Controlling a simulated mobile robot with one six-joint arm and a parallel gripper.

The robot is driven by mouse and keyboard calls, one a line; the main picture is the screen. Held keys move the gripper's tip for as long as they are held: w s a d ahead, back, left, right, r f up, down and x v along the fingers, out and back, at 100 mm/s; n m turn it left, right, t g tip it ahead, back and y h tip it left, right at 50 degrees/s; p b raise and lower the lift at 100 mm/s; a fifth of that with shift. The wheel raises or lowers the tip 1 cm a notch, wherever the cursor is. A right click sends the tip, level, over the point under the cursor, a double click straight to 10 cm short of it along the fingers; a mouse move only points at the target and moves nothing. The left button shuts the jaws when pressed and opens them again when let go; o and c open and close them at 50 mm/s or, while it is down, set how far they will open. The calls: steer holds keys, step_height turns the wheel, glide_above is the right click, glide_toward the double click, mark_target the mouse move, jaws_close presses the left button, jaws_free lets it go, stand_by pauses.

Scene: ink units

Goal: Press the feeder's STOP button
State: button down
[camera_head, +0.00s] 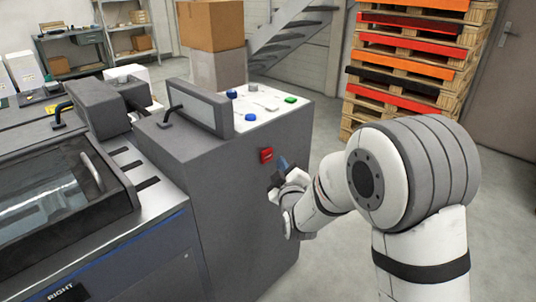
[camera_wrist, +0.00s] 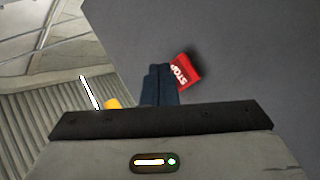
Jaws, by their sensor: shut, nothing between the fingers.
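The red STOP button (camera_head: 266,155) sits on the front side wall of the grey feeder cabinet (camera_head: 235,195), below its top edge. In the wrist view the STOP button (camera_wrist: 187,72) shows its white lettering, tilted, just right of my fingertips. My gripper (camera_head: 279,170) is shut and empty, close to the cabinet wall, slightly right of and below the button in the head view. In the wrist view my gripper's fingers (camera_wrist: 160,82) are together and overlap the button's left edge. I cannot tell whether they touch it.
The white control panel (camera_head: 262,105) on top of the cabinet has blue, green and grey buttons. A tilted screen (camera_head: 200,107) stands beside it. A pallet stack (camera_head: 412,65) stands behind at right. Cardboard boxes (camera_head: 211,28) stand behind the cabinet. Open floor lies between cabinet and pallets.

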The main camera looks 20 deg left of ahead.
mark_target(271, 154)
steer(key=shift+w+a, duration=0.3)
steer(key=shift+a, duration=0.45)
steer(key=shift+a+f+b, duration=0.1)
steer(key=shift+b, duration=0.2)
stand_by(1.3)
steer(key=shift+w+a, duration=0.1)
steer(key=shift+a, duration=0.15)
steer(key=shift+w+a+b, duration=0.15)
steer(key=shift+a+b, duration=0.25)
steer(key=shift+b, duration=0.05)
stand_by(0.6)
steer(key=shift+s+d+b, duration=0.3)
steer(key=shift+d+b, duration=0.2)
steer(key=shift+d, duration=0.25)
